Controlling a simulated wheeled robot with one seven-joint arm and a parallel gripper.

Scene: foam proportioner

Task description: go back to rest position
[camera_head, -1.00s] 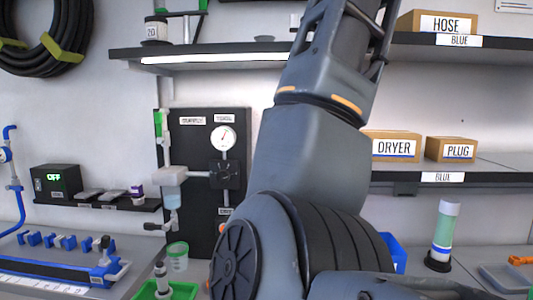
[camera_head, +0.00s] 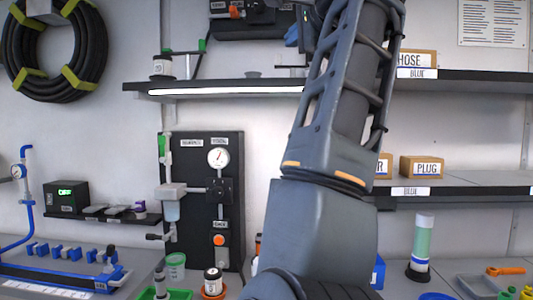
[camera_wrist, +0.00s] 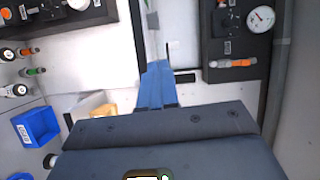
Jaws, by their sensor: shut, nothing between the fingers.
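My gripper (camera_wrist: 157,80) shows in the wrist view as blue fingers closed together, with nothing between them. It is in front of the pale wall, apart from the dark gauge panel (camera_wrist: 228,45) at right. In the head view my arm rises across the middle and right of centre, up past the top edge.
A shelf (camera_head: 220,86) crosses behind my arm, with a PLUG box (camera_head: 422,167) on the lower right shelf. A gauge panel (camera_head: 228,180) stands left of my arm. A green cylinder (camera_head: 422,240) stands at right. A blue bin (camera_wrist: 35,126) shows in the wrist view.

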